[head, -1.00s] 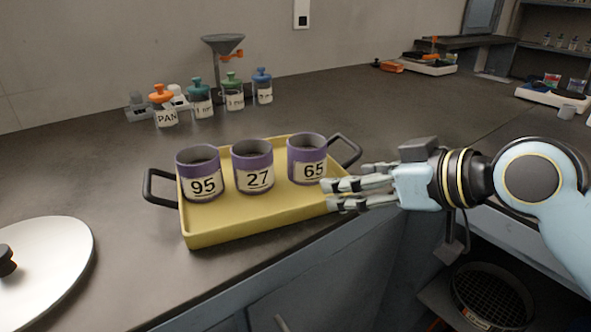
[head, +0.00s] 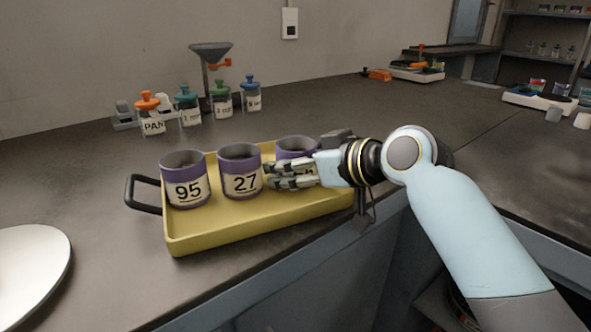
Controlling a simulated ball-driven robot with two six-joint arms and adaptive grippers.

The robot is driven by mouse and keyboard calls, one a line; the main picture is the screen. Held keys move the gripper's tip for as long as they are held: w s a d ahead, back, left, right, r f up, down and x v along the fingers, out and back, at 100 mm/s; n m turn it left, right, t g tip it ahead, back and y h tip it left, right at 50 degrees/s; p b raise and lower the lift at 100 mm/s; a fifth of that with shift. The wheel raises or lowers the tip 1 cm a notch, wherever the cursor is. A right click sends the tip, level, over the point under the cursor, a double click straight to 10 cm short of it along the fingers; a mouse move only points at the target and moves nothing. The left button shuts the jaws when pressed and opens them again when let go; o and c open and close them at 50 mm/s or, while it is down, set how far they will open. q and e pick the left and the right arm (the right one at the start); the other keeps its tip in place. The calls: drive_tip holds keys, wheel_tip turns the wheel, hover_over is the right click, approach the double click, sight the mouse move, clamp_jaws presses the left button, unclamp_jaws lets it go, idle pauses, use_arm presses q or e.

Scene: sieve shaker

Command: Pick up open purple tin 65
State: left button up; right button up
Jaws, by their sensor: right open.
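The open purple tin 65 (head: 292,147) stands at the right end of the yellow tray (head: 215,238). My right gripper (head: 268,177) is open and reaches in from the right, with its fingers in front of tin 65 in the picture. They cover most of its label. I cannot tell whether the fingers touch the tin or pass around it. Tin 27 (head: 240,173) stands to the left, close to the fingertips. Tin 95 (head: 186,180) stands at the left end of the tray. My left gripper is not in view.
Several jars, one labelled PAN (head: 151,118), stand behind the tray beside a funnel on a stand (head: 210,60). The tray's left handle (head: 142,196) is dark. A white lid (head: 30,270) lies at the front left.

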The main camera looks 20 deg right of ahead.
drive_tip(key=c, duration=0.9)
drive_tip(key=shift+c, duration=0.5)
drive_tip(key=shift+r, duration=0.2)
